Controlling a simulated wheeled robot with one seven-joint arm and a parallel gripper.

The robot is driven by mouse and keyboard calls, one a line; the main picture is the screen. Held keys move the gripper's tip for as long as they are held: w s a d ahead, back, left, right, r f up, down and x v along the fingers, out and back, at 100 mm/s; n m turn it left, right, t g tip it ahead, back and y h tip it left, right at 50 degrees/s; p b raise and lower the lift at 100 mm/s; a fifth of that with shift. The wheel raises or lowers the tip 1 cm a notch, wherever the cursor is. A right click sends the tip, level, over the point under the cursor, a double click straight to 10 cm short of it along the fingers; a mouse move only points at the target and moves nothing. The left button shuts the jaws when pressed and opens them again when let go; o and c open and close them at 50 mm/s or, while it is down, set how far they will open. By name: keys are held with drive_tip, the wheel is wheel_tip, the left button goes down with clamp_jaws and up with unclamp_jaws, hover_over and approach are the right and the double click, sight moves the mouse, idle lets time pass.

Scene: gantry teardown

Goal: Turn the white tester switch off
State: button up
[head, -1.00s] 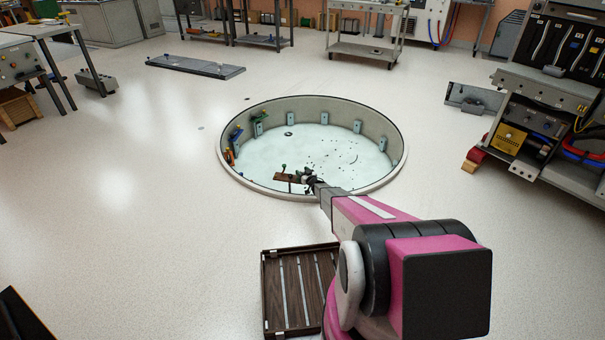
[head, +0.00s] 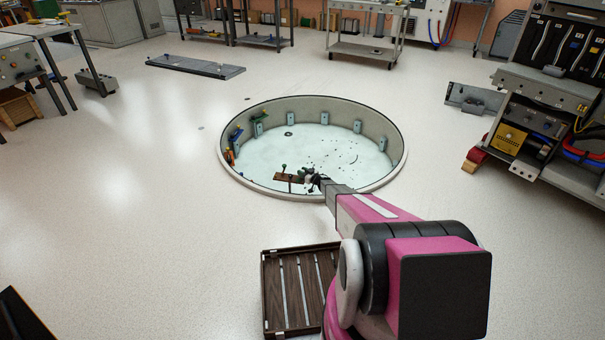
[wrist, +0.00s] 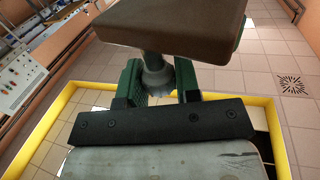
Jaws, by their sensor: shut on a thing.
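My gripper (head: 312,180) is at the near side of the round pit, at the end of my pink arm. In the wrist view its green fingers (wrist: 158,85) are shut around a grey stem (wrist: 155,72). The stem joins a brown block (wrist: 172,27) that fills the top of that view. In the head view a brown board (head: 288,178) with a small green-topped knob (head: 284,166) shows just left of my gripper. I cannot tell if it is that same block. I cannot pick out the white tester switch in either view.
The round pit's rim (head: 222,165) surrounds that spot. A dark slatted crate (head: 268,290) stands on the floor nearer me. A bench (head: 575,165) with equipment is at right, and a control box (head: 20,65) is on a table at left.

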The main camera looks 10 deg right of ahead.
drive_tip(key=shift+n+g+y, duration=1.3)
drive_tip(key=shift+g+y, duration=0.1)
drive_tip(key=shift+g, duration=0.1)
drive_tip(key=o, duration=0.9)
drive_tip(key=v, duration=1)
drive_tip(key=shift+s+d, duration=0.15)
drive_tip(key=shift+d, duration=0.25)
